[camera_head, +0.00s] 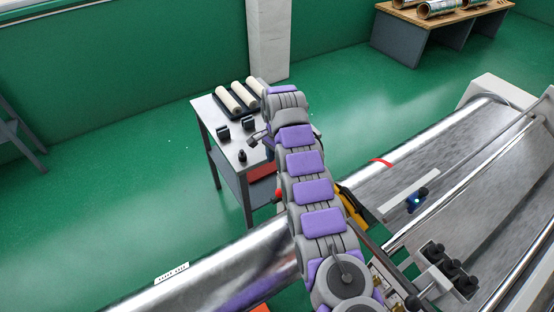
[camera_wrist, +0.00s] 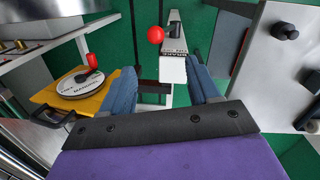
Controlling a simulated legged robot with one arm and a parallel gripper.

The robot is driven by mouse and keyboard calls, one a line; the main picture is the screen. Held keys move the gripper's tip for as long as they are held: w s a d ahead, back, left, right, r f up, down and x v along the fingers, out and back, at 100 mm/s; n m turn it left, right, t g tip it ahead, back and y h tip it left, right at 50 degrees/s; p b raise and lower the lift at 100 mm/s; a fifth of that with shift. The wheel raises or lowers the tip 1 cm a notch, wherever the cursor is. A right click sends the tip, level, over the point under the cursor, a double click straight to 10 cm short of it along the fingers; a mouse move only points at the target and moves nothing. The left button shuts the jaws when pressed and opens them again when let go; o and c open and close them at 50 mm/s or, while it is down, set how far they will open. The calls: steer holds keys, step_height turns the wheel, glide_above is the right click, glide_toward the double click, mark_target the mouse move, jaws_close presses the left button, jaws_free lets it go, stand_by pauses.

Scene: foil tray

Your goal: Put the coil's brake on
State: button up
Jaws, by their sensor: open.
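A lever with a round red knob (camera_wrist: 156,34) stands up in the wrist view, near a pale post with a dark printed label (camera_wrist: 173,55). The knob lies ahead of my gripper (camera_wrist: 161,82), between its two blue fingers as seen. My gripper is open and nothing shows between its fingers. The coil (camera_head: 230,268) is a large shiny foil roll in the head view, running from lower left behind my arm. My arm hides most of my gripper in the head view. I cannot read the brake's setting.
A yellow plate (camera_wrist: 100,100) with a round labelled dial (camera_wrist: 84,84) and red handle is left of my gripper. A side table (camera_head: 202,103) with pale rolls stands beyond the coil. Machine rollers and a black-knobbed block (camera_head: 452,268) are at right. Green floor is open at left.

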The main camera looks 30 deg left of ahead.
mark_target(280, 189)
steer(key=shift+r+p, duration=0.55)
steer(key=shift+p, duration=0.1)
steer(key=shift+f+b, duration=0.15)
steer(key=shift+b, duration=0.65)
steer(key=n+b, duration=0.1)
steer(key=b, duration=0.3)
steer(key=s+d+n+b, duration=0.1)
steer(key=n+b, duration=0.1)
steer(key=b, duration=0.2)
steer(key=n+t+b, duration=0.1)
steer(key=b, duration=0.3)
steer(key=shift+s+d+y, duration=0.25)
steer(key=shift+d+y, duration=0.05)
step_height(280, 189, down, 17)
steer(key=b, duration=0.3)
steer(key=shift+d+f+b, duration=0.1)
steer(key=shift+f+b, duration=0.05)
steer(key=shift+b, duration=0.15)
